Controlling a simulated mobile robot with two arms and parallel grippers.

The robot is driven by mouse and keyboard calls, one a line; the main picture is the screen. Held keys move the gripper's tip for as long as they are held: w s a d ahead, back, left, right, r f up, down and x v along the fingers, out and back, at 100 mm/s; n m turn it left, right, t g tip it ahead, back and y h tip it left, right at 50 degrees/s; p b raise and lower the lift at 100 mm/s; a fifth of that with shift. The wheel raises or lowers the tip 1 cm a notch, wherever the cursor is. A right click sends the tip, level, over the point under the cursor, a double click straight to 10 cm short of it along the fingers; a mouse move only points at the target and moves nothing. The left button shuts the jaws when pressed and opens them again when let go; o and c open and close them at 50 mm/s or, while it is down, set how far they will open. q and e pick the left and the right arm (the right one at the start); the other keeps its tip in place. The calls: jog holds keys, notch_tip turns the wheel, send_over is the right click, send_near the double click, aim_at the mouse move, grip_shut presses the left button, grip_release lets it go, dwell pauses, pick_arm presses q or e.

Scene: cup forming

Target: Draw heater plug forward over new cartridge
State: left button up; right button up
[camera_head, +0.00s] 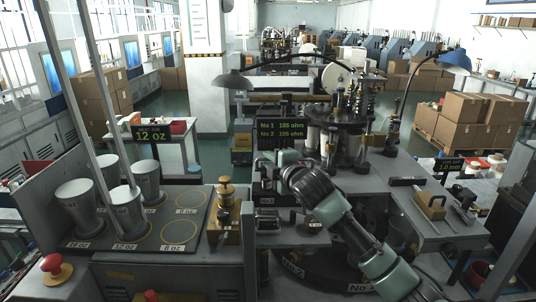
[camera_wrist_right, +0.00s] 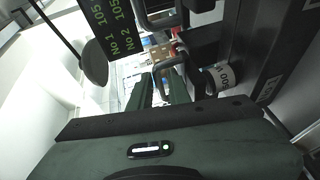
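My right gripper (camera_head: 278,160) is at the machine's front, just below the green-text ohms display (camera_head: 282,129); its wrist hides much behind it. In the right wrist view, a grey U-shaped handle (camera_wrist_right: 163,66) lies near the dark green fingers (camera_wrist_right: 160,92). I cannot tell whether the fingers touch it or are closed. A pale cylinder (camera_wrist_right: 218,78) with a partly readable "500" label sits right of the handle. It may be the cartridge, and the handle may belong to the heater plug; neither is certain. My left gripper is not in view.
Several grey cups (camera_head: 126,208) stand on a marked tray (camera_head: 178,248) at left. A brass fixture (camera_head: 226,193) stands beside it. A brass padlock-shaped block (camera_head: 430,205) and tools lie on the right bench. A lamp (camera_head: 235,80) arches over the machine.

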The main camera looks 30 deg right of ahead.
jog(key=shift+w, duration=0.35)
jog(key=shift+f, duration=0.1)
grip_shut()
dwell(1.2)
